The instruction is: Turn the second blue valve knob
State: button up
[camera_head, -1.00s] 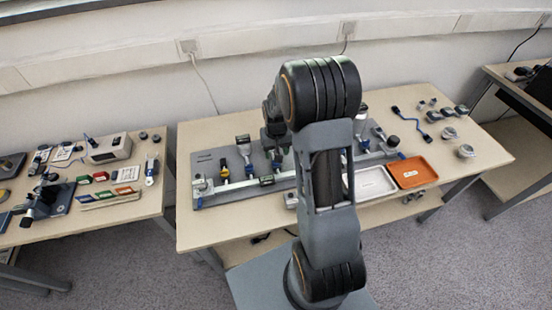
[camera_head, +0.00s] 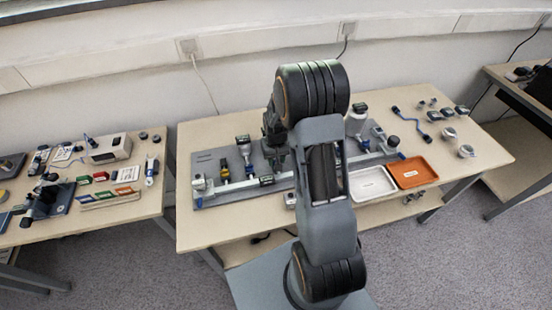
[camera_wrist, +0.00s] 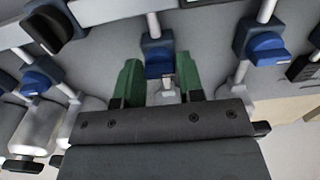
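Another blue knob (camera_wrist: 266,50) stands to the right and a third blue knob (camera_wrist: 36,82) to the left. In the head view, my arm covers the middle of the grey valve board (camera_head: 207,160), and my fingertips are hidden there.
A white tray (camera_head: 373,184) and an orange tray (camera_head: 413,172) lie right of my arm at the table's front. Small fittings and gauges stand at the table's right. A side table at left holds a beige device (camera_head: 109,150) and other tools.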

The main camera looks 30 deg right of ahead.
jog(key=c, duration=0.5)
jog(key=shift+o, duration=0.2)
jog(key=shift+m, duration=0.3)
jog(key=m+b, duration=0.1)
jog(key=m, duration=0.5)
jog(key=shift+m+b, duration=0.3)
jog(key=m, duration=0.5)
jog(key=shift+m+b, duration=0.3)
jog(key=shift+b, duration=0.1)
jog(key=m, duration=0.4)
jog(key=shift+m, duration=0.4)
